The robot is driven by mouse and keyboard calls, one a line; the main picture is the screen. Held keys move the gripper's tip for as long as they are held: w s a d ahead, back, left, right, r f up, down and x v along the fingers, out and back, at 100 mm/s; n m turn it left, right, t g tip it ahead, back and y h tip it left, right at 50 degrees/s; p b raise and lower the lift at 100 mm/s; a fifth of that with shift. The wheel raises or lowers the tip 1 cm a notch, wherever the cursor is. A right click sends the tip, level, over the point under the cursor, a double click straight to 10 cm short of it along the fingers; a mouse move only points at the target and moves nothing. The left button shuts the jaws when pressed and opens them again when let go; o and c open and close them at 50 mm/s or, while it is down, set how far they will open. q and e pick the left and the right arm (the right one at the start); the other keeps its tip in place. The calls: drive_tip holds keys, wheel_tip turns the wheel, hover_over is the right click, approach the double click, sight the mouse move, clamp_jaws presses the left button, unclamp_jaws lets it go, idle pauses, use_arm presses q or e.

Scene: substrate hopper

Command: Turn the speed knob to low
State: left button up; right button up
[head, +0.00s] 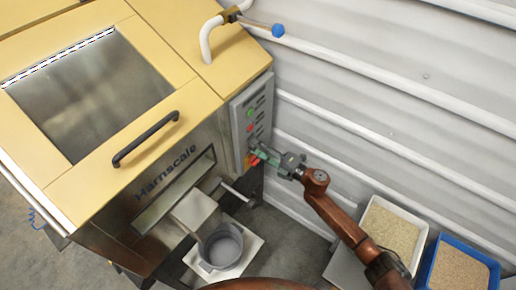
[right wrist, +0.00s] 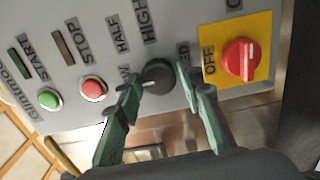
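The black speed knob (right wrist: 158,76) is on the grey control panel (right wrist: 120,35). HALF and HIGH are readable beside it, while the label at its left and the SPEED label are partly hidden by my fingers. A pale pointer line on the knob seems to lie toward the left finger, but is hard to read. My right gripper (right wrist: 163,85) has its green fingers apart, one on each side of the knob. I cannot tell whether either finger touches it. In the head view the right gripper (head: 264,156) is at the panel's lower part and hides the knob. My left gripper is not in view.
A red OFF switch (right wrist: 242,60) on a yellow plate sits right of the knob. A red STOP button (right wrist: 93,89) and green START button (right wrist: 49,99) sit left. The hopper's black handle (head: 146,139), a grey pot (head: 221,247) and two grain trays (head: 424,224) are nearby.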

drive_tip(key=shift+o, duration=1.3)
drive_tip(key=v, duration=1.2)
drive_tip(key=shift+r, duration=0.1)
